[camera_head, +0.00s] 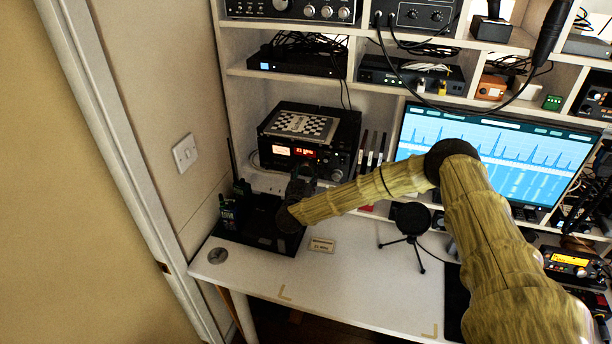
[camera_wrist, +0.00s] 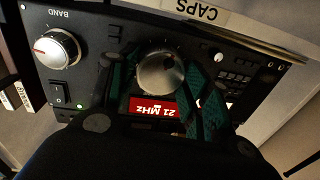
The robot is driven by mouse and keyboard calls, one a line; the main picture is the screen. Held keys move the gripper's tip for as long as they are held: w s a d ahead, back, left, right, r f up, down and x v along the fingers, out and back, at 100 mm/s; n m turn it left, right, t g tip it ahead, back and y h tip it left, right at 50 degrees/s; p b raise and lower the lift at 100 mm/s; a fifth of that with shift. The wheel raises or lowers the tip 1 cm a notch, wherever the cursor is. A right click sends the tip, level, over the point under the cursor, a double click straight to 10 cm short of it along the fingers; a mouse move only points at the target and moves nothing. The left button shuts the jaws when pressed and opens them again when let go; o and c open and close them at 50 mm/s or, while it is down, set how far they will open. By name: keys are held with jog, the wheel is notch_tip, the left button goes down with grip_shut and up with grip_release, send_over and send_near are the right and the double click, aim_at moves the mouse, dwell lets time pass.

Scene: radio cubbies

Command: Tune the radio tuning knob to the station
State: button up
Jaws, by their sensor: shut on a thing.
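The black radio (camera_head: 268,158) sits in a cubby, with a lit red display reading 21 MHz (camera_head: 304,152). In the wrist view the display (camera_wrist: 154,107) appears upside down. The round silver tuning knob (camera_wrist: 160,73) is just above it in that view. My gripper (camera_wrist: 160,80) is shut on this knob, with a green-padded finger on each side. In the head view my gripper (camera_head: 302,186) is in front of the radio's lower front, and the knob is hidden there. The silver BAND knob (camera_wrist: 57,48) is at the left of the wrist view, apart from the fingers.
A placard reading 21 MHz (camera_head: 321,245) is on the white desk (camera_head: 340,278). A black tray (camera_head: 262,236) with handheld radios is below my gripper. A microphone on a tripod (camera_head: 412,222) and a monitor (camera_head: 490,150) are to the right. The desk front is clear.

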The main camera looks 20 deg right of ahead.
jog(key=shift+a+f+m+b, duration=0.1)
jog(key=shift+f+m+b, duration=0.15)
jog(key=shift+m+b, duration=0.95)
jog(key=b, duration=0.3)
jog(key=shift+f+m, duration=0.1)
jog(key=shift+m, duration=0.3)
jog(key=shift+r+m+b, duration=0.2)
jog(key=shift+m+b, duration=0.5)
jog(key=shift+b, duration=0.25)
jog(key=shift+d, duration=0.2)
jog(key=o, duration=1)
jog(key=shift+s, duration=0.1)
